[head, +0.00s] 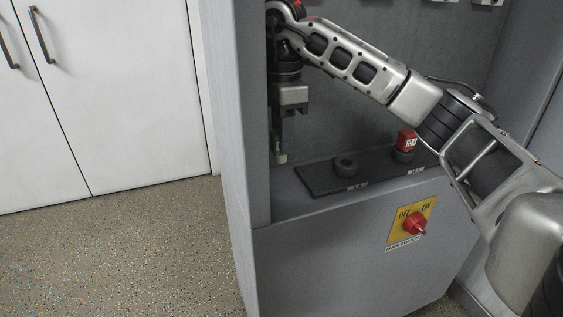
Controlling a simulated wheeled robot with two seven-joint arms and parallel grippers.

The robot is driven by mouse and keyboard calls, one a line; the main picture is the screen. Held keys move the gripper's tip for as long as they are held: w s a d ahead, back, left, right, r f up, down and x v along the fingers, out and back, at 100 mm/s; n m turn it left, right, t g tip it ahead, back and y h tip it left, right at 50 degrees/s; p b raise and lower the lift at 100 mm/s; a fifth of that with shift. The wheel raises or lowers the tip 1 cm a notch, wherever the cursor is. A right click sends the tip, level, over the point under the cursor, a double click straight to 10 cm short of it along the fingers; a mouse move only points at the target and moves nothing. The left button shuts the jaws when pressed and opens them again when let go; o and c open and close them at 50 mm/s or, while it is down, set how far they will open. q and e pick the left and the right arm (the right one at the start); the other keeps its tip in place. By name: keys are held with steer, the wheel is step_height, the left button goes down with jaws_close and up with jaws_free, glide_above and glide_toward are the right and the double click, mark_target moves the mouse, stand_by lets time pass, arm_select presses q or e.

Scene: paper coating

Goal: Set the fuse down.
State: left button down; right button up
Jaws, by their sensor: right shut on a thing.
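My right gripper (278,130) points down at the left side of the grey cabinet's recess. It is shut on a green fuse (277,143) with a pale lower end, held upright in the air left of the dark base plate (312,180). Its fingers are partly in shadow and hide part of the fuse. On the plate, the left round holder (345,166) is empty. A red block with a white label (406,141) stands at the right round holder (402,155). My left gripper is not in view.
The grey cabinet's left wall (232,130) stands close beside my right gripper. A red main switch knob (414,224) on a yellow plate (398,234) is on the front panel below. White cupboard doors (110,100) and speckled floor (120,260) lie left.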

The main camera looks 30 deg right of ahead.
mark_target(282, 160)
step_height(282, 160, down, 3)
steer(key=shift+s+d+f, duration=0.1)
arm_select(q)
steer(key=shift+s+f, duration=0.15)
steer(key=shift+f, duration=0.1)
arm_select(e)
steer(key=shift+w+f, duration=0.2)
steer(key=shift+f, duration=1.7)
steer(key=shift+f, duration=0.1)
steer(key=o, duration=1)
steer(key=shift+r, duration=0.25)
step_height(282, 160, up, 11)
steer(key=shift+f+p, duration=0.1)
steer(key=shift+p, duration=0.85)
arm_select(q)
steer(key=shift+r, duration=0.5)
arm_select(e)
steer(key=shift+r, duration=0.5)
